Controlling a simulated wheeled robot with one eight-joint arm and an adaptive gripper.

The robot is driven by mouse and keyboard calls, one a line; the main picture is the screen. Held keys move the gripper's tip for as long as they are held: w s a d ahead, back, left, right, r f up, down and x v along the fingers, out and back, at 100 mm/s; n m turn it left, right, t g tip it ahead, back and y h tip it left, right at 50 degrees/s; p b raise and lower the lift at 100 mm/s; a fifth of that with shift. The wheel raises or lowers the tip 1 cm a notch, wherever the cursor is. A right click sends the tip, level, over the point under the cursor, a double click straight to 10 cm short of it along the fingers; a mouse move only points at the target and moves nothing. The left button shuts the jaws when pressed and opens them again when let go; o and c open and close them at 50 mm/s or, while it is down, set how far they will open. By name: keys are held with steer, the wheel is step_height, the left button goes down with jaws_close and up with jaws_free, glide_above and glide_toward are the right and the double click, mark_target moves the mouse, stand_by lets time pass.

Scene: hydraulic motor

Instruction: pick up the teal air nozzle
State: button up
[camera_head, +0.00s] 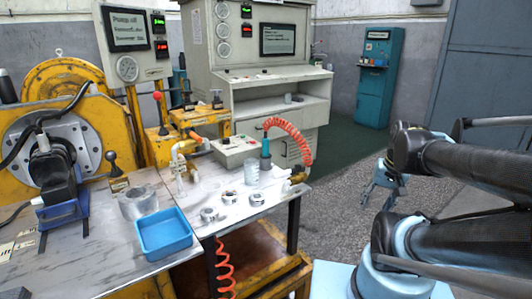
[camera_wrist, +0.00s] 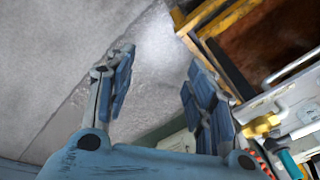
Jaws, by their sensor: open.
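The teal air nozzle (camera_head: 265,147) stands upright near the back right of the metal worktable, joined to an orange coiled hose (camera_head: 292,132). In the wrist view a teal piece that looks like the nozzle (camera_wrist: 288,160) shows at the lower right corner, partly cut off. My gripper (camera_head: 378,203) hangs over the floor to the right of the table, apart from the nozzle. In the wrist view its blue fingers (camera_wrist: 162,60) are spread wide with nothing between them.
The worktable (camera_head: 226,192) also bears a clear cylinder (camera_head: 251,174), several metal rings and a control box (camera_head: 236,150). A blue tray (camera_head: 165,235) sits at the front left. A grey test console (camera_head: 254,62) stands behind. The floor (camera_head: 340,205) right of the table is clear.

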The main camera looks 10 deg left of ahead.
steer(key=w+a+r+m+y, duration=0.4)
steer(key=w+a, duration=0.4)
steer(key=m+g+y, duration=0.3)
steer(key=m+y, duration=0.9)
glide_toward(266, 141)
steer(key=shift+w+a+f, duration=0.15)
steer(key=shift+w+a, duration=0.05)
steer(key=shift+a, duration=1.55)
steer(key=shift+w+a+f, duration=0.15)
steer(key=shift+w+a, duration=0.05)
steer(key=shift+a, duration=1.6)
steer(key=shift+w+a+f, duration=0.15)
steer(key=shift+a, duration=1.6)
jaws_close()
